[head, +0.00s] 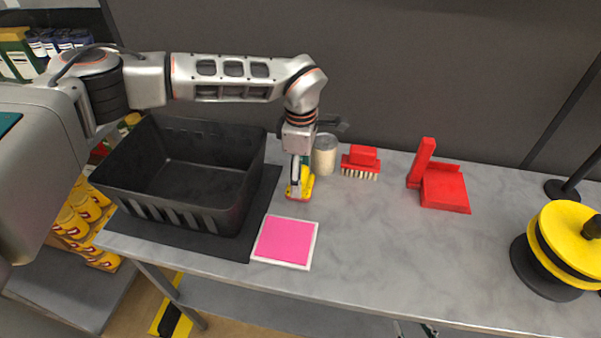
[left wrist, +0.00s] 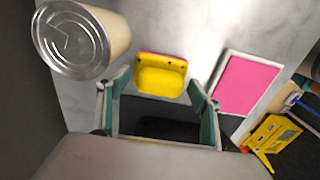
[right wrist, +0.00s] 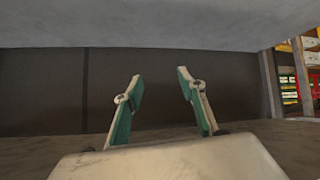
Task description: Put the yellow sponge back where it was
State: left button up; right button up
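The yellow sponge (head: 307,182), with a red-pink layer along one side, is on the grey table beside the can. My left gripper (head: 297,184) reaches down over it and partly hides it in the head view. In the left wrist view the sponge (left wrist: 162,80) shows ahead of the left gripper's spread fingers (left wrist: 157,84), roughly between their tips; I cannot tell whether they touch it. A pink square with a white border (head: 285,242) lies flat in front of the sponge. My right gripper (right wrist: 158,75) is open and empty, low by the table's front edge.
A black crate (head: 232,205) stands at the left on a dark mat. A can (head: 325,156) stands close behind the sponge. A red brush (head: 361,161), a red dustpan-like piece (head: 444,188) and a yellow-black round device (head: 566,238) are to the right. The front middle is clear.

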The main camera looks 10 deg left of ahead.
pick_arm(q)
jog(key=shift+r, duration=0.1)
notch_tip(320, 180, up, 12)
jog(key=b, duration=0.1)
dwell(0.5)
dwell(0.4)
